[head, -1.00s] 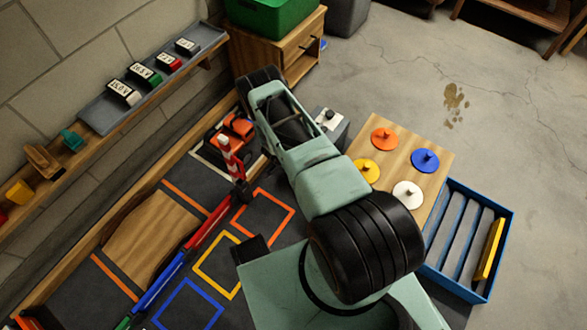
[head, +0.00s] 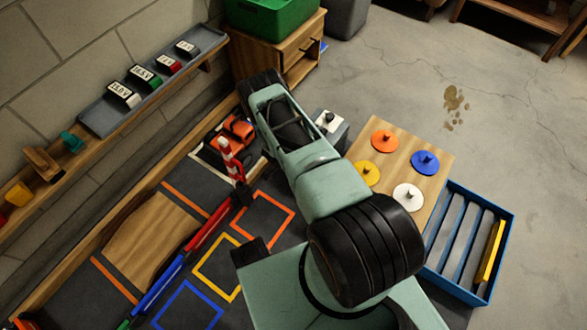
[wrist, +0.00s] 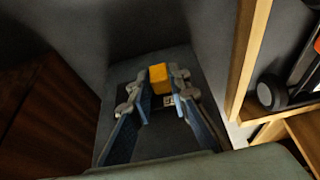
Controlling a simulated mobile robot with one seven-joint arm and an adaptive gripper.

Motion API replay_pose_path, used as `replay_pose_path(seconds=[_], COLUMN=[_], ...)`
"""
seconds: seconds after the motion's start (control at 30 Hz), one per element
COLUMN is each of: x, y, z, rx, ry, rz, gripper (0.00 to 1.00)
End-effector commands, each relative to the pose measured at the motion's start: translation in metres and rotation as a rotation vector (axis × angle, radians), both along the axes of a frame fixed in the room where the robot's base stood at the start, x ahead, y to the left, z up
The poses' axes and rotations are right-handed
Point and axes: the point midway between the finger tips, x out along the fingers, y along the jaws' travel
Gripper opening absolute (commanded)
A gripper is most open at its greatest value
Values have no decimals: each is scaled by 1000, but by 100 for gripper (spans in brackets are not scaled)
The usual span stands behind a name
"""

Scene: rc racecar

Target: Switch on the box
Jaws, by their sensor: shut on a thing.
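In the wrist view, a grey box (wrist: 178,57) lies beneath my gripper (wrist: 160,78). A yellow block-like part (wrist: 158,77), which looks like its switch, sits between the two fingertips, and the fingers are shut on it. A small pale label (wrist: 168,101) with dark marks shows just below the yellow part. Whether the switch is on or off cannot be told. In the head view my arm hides the fingers and this yellow part.
In the wrist view a brown wooden cabinet (wrist: 45,125) stands close on the left, and a wooden frame (wrist: 247,60) on the right. The head view shows an orange car (head: 240,128), a striped pole (head: 230,158), a grey box with a black knob (head: 328,120) and a peg board (head: 395,150).

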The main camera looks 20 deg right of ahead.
Motion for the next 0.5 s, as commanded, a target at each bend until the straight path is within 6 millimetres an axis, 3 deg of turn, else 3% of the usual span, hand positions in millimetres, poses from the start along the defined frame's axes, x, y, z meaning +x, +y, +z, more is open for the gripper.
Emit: replay_pose_path(seconds=[0.3,0.5], x=[-23,-27], y=[-16,-19], z=[3,1], rx=[-3,-2], ry=[4,0], rz=[-2,-2], gripper=[0,0])
